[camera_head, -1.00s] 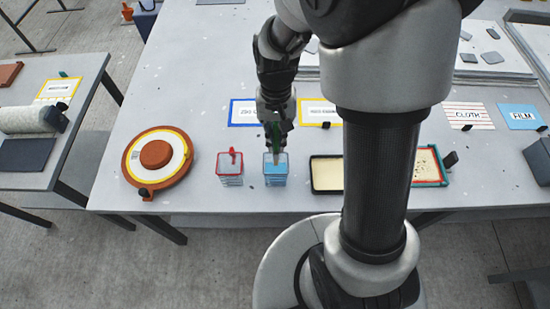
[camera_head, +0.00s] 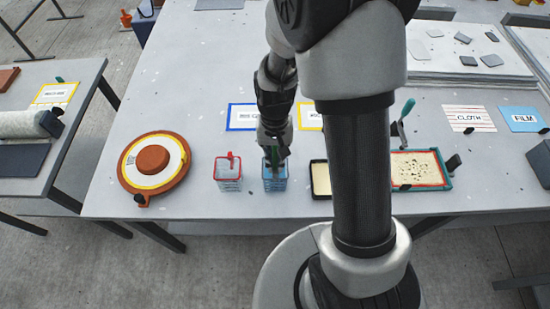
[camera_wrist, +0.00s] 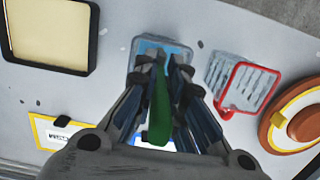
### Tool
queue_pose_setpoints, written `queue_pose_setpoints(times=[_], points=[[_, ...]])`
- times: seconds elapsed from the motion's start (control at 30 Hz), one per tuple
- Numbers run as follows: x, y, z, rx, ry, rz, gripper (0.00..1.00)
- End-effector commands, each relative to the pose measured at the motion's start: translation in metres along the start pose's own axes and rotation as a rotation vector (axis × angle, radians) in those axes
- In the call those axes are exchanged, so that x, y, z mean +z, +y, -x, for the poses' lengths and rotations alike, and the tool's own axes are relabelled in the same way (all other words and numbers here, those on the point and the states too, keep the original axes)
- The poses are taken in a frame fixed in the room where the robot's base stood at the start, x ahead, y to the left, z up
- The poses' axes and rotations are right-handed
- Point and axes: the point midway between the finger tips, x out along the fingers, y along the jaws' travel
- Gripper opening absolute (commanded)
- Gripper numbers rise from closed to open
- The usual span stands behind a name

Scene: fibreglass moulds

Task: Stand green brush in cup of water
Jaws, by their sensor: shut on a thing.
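The green brush (camera_wrist: 160,105) is between the fingers of my gripper (camera_wrist: 163,75), which is shut on it. In the head view the brush (camera_head: 275,157) is upright, and its lower end is within the outline of the blue-rimmed clear cup of water (camera_head: 275,182). My gripper (camera_head: 273,150) is right above that cup's rim. In the wrist view the cup (camera_wrist: 170,47) shows beyond the fingertips, partly covered by them. How deep the brush tip reaches, and whether it touches the bottom, I cannot tell.
An orange round mould (camera_head: 153,175) is farther left. A black-edged cream tray (camera_head: 320,180) stands close on the right. Label cards (camera_head: 242,117) lie behind.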

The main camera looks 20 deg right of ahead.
Motion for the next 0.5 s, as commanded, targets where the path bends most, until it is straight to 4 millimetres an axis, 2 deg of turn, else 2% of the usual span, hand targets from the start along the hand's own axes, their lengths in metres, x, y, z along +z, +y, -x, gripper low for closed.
queue_pose_setpoints(times=[0.4,0.43,0.5], points=[[-0.0012,0.0000,-0.0108,0.000,-0.001,0.000,0.00],[-0.0011,0.0000,-0.0107,0.000,-0.001,0.000,0.12],[-0.0011,0.0000,-0.0105,0.000,-0.001,0.000,0.17]])
